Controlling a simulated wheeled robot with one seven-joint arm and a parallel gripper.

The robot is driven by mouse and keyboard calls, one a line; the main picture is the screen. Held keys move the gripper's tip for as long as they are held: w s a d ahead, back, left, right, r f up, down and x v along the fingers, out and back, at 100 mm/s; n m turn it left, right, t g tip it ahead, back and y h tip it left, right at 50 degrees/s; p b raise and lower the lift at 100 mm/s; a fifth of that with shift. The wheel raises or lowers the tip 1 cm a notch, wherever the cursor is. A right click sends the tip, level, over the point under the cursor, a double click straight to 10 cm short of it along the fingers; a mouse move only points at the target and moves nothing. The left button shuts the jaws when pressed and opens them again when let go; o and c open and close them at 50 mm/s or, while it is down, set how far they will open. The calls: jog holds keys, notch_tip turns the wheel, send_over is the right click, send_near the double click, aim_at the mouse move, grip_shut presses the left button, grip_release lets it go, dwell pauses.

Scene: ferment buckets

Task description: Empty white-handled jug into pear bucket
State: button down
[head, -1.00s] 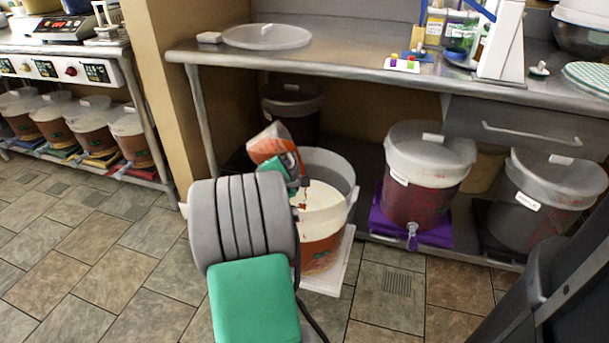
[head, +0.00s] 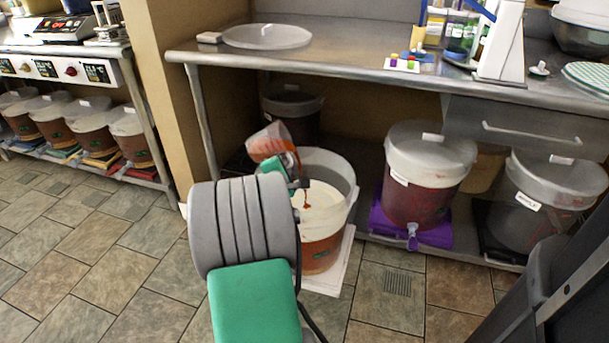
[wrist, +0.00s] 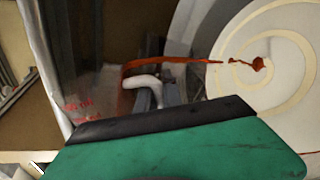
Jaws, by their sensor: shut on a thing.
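The clear jug (head: 266,143) with red-orange liquid is tilted steeply above the left side of an open bucket (head: 322,243). In the wrist view the jug (wrist: 95,92) has red lettering and a white handle (wrist: 140,83). My gripper (head: 296,184) is shut on the jug; its fingers (wrist: 158,95) are partly hidden behind the green-and-black wrist part. A thin red stream runs from the jug into the bucket, which also shows in the wrist view (wrist: 205,30). A red patch lies on its pale, ringed contents. I see no readable label on this bucket.
The open bucket stands on a white board (head: 340,270) before the steel table (head: 350,62). A lid (head: 266,36) lies on the table. A lidded red bucket (head: 420,185) with a tap stands on a purple mat to the right, and another lidded bucket (head: 545,200) beyond it.

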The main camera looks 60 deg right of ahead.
jog(key=shift+w+a+f+m+t, duration=0.1)
jog(key=shift+w+f+m+t, duration=0.25)
jog(key=shift+f+m, duration=0.2)
dwell(1.2)
jog(key=shift+s+r+m+y, duration=0.15)
jog(key=shift+s+m+y, duration=0.15)
jog(key=shift+m, duration=0.05)
dwell(0.6)
jog(key=shift+w+a+r+t, duration=0.1)
jog(key=shift+a+t, duration=0.05)
jog(key=shift+t, duration=0.1)
jog(key=shift+a+m+p, duration=0.15)
jog(key=shift+m+p, duration=0.15)
jog(key=shift+p, duration=0.05)
jog(key=shift+w+a+f+m+t+b, duration=0.2)
jog(key=shift+w+f+m+t+b, duration=0.2)
jog(key=shift+f+m, duration=0.25)
dwell(0.6)
jog(key=shift+w+r+m, duration=0.1)
jog(key=shift+r+m, duration=0.15)
jog(key=shift+m, duration=0.1)
dwell(0.4)
